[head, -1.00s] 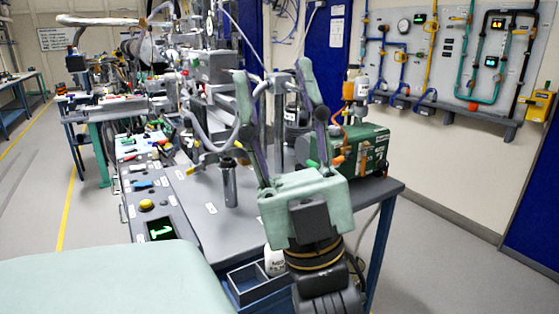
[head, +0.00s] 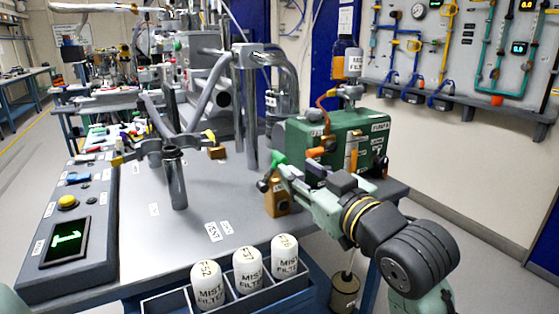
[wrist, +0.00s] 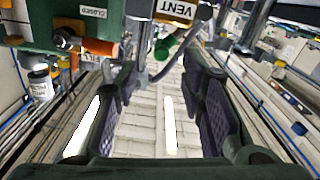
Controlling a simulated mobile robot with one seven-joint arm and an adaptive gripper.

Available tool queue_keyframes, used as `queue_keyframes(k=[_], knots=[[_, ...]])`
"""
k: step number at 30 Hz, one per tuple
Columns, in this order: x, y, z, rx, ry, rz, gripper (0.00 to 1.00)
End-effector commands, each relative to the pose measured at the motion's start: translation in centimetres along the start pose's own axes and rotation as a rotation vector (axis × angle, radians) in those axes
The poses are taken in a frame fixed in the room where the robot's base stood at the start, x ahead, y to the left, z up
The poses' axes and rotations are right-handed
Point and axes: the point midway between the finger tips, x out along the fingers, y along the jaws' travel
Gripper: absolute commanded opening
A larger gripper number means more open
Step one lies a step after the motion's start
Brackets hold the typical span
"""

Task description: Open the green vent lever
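The green vent lever (head: 278,158) shows in the head view just left of my gripper, above a brass valve body (head: 278,203) near the bench's front edge. In the wrist view, the lever (wrist: 164,48) lies at the top, under a white VENT label (wrist: 176,10), roughly between and beyond my fingertips. My gripper (wrist: 160,68) is open, with dark padded fingers apart and nothing between them. In the head view, my gripper (head: 285,180) points left towards the valve, and its fingers are partly hidden. I cannot tell whether it touches the lever.
The green pump box (head: 345,140) stands behind my gripper; its orange FILL handle (wrist: 103,50) is close to the left finger. A metal post (head: 176,180) stands to the left. A tray (head: 165,305) holds three white mist filters (head: 248,272) at the front edge.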

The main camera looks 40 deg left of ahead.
Motion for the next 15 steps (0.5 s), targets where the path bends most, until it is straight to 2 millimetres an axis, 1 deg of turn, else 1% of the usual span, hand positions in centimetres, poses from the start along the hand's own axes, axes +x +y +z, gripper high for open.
queue_keyframes(k=[1,3,9,12,15], knots=[[1.1,-0.1,-0.1,0.001,-0.001,-0.004,0.36],[2.5,-0.1,-0.2,0.002,-0.001,-0.004,0.36],[6.1,-0.1,-0.2,0.001,0.0,-0.002,0.36],[7.4,-0.1,-0.2,0.001,0.002,-0.002,0.36],[8.2,0.0,-0.1,0.0,0.002,0.0,0.36]])
